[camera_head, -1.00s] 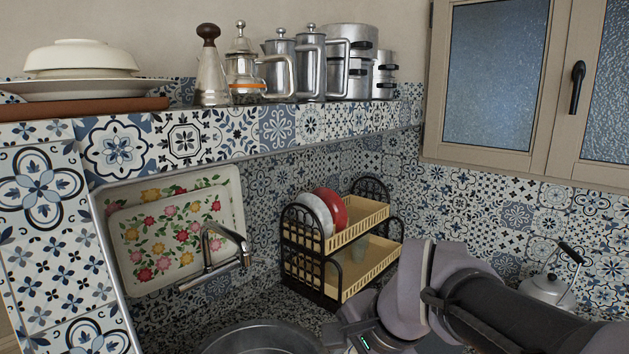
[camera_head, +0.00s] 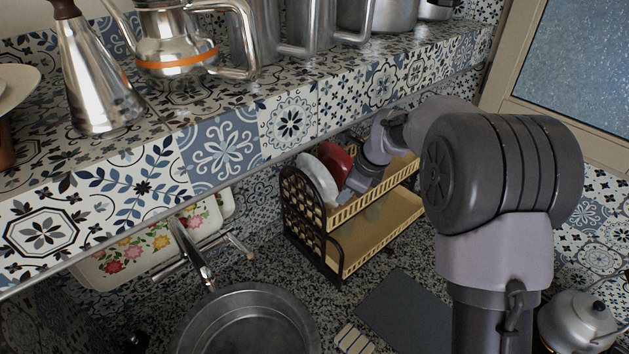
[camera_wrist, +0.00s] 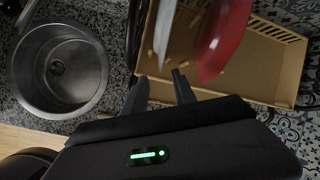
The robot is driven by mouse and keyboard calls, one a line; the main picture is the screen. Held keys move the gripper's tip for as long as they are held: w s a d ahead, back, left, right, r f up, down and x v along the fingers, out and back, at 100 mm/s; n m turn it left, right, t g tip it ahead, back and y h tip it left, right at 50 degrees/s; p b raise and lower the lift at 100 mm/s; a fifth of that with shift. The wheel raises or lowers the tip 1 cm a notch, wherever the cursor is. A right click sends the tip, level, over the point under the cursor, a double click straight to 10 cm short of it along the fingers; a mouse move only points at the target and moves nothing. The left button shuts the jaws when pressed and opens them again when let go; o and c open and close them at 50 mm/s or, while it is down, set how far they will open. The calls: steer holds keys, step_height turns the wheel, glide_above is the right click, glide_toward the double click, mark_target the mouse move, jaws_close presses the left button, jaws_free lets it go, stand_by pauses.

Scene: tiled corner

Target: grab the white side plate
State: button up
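The white side plate (camera_head: 314,178) stands on edge in the upper tier of the dish rack (camera_head: 352,252), at its left end beside a red plate (camera_head: 337,160). In the wrist view the white plate (camera_wrist: 164,32) is seen nearly edge-on, with the red plate (camera_wrist: 226,36) to its right. My gripper (camera_wrist: 160,76) is open, one finger to each side of the white plate's line. The plate's near edge lies just ahead of the fingertips; I cannot tell whether it is between them. In the head view my arm reaches to the rack and the fingers are hard to make out.
A tiled shelf (camera_head: 290,122) with metal pots hangs over the rack. A round sink (camera_head: 245,325) with a tap (camera_head: 192,255) is at front left. A floral tray (camera_head: 135,250) leans behind it. A kettle (camera_head: 580,322) stands at right.

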steer(key=x, duration=0.5)
steer(key=shift+w+f, duration=0.1)
steer(key=shift+f, duration=0.05)
jaws_close()
stand_by(1.1)
